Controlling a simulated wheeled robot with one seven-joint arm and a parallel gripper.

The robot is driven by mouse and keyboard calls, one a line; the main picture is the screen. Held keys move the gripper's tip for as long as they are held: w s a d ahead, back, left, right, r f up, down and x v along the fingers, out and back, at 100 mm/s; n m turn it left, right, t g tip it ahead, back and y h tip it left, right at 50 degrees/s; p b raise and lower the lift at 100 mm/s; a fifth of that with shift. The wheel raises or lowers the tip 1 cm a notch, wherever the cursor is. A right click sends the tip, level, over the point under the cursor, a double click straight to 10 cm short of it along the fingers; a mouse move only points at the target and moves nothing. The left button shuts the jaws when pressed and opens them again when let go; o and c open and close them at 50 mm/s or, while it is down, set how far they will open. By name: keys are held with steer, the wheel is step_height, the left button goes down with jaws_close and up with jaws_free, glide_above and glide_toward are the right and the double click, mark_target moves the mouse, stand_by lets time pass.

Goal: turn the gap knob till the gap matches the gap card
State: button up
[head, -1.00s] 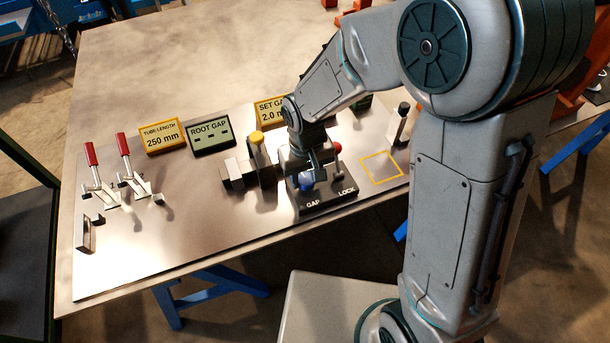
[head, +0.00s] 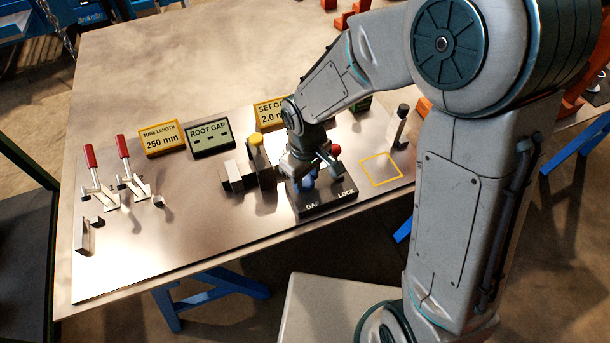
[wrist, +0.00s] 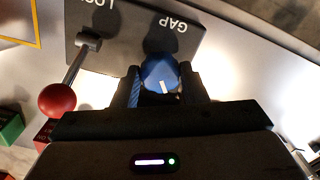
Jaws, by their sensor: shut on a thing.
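The blue gap knob (head: 307,184) stands on a dark block (head: 328,202) labelled GAP and LOCK. My gripper (wrist: 161,82) is shut on the knob, one finger on each side; in the wrist view the blue knob (wrist: 158,70) shows a white mark near its lower edge. In the head view my gripper (head: 306,175) partly covers the knob. The yellow gap card (head: 272,113) reads "SET GA…" and "2.0 m…", its right end hidden by my arm. The green ROOT GAP display (head: 209,138) shows only dashes.
The red-balled lock lever (wrist: 70,80) is close beside my gripper. A yellow-topped post (head: 260,160) stands left of the block. Red-handled clamps (head: 125,165) and a TUBE LENGTH 250 mm card (head: 162,138) are farther left. A yellow outlined square (head: 381,169) is empty.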

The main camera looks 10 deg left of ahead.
mark_target(305, 181)
steer(key=shift+a, duration=0.1)
steer(key=o, duration=1)
steer(key=shift+s, duration=0.1)
step_height(305, 181, up, 14)
steer(key=shift+f, duration=0.1)
